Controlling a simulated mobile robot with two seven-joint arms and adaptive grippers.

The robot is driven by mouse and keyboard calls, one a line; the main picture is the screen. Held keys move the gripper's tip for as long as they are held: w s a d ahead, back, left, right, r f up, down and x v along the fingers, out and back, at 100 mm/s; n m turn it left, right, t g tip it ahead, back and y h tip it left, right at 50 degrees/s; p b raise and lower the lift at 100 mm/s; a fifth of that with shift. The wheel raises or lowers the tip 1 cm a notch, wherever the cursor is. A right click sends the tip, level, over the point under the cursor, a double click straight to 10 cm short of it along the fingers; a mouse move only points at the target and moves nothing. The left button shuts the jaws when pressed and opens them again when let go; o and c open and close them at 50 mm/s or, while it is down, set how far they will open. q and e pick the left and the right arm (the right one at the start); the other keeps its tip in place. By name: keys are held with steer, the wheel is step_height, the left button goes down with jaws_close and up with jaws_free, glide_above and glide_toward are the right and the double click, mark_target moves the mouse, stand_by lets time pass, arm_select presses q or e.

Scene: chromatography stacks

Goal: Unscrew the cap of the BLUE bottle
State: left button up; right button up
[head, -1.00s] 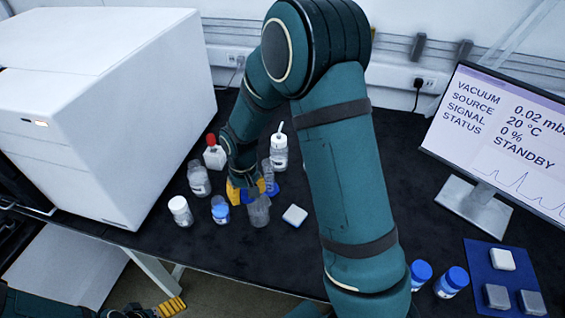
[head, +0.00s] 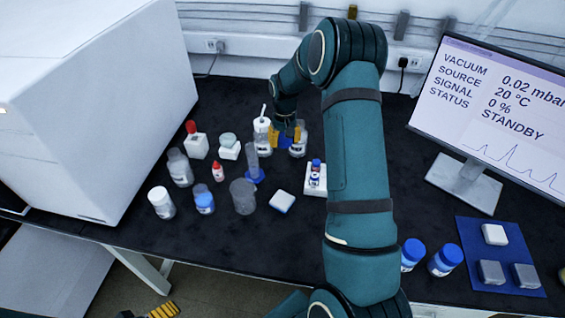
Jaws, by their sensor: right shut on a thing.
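My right gripper (head: 286,136), with yellow fingertips, is among the bottles at the back of the black bench. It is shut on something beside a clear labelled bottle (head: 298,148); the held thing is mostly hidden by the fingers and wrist. A small bottle with blue contents (head: 204,202) stands upright at the front left. A small blue-capped vial (head: 315,172) stands on a white block, just left of my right forearm. Two blue-capped bottles (head: 412,252) (head: 446,258) stand at the front right. My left gripper (head: 162,311) is partly cut off at the bottom edge.
A white-capped jar (head: 161,202), a grey beaker (head: 243,196), a red-topped bottle (head: 196,142) and a blue-based cylinder (head: 254,172) crowd the left-centre. A white instrument (head: 80,100) stands left, a monitor (head: 490,110) right. The bench front centre is clear.

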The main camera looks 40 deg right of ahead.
mark_target(284, 167)
step_height(284, 167, down, 11)
steer(key=shift+b, duration=0.75)
steer(key=shift+f, duration=0.2)
steer(key=o, duration=1.3)
steer(key=shift+c, duration=0.2)
step_height(284, 167, up, 12)
steer(key=shift+r+p, duration=0.2)
steer(key=shift+p, duration=0.75)
steer(key=shift+r, duration=0.1)
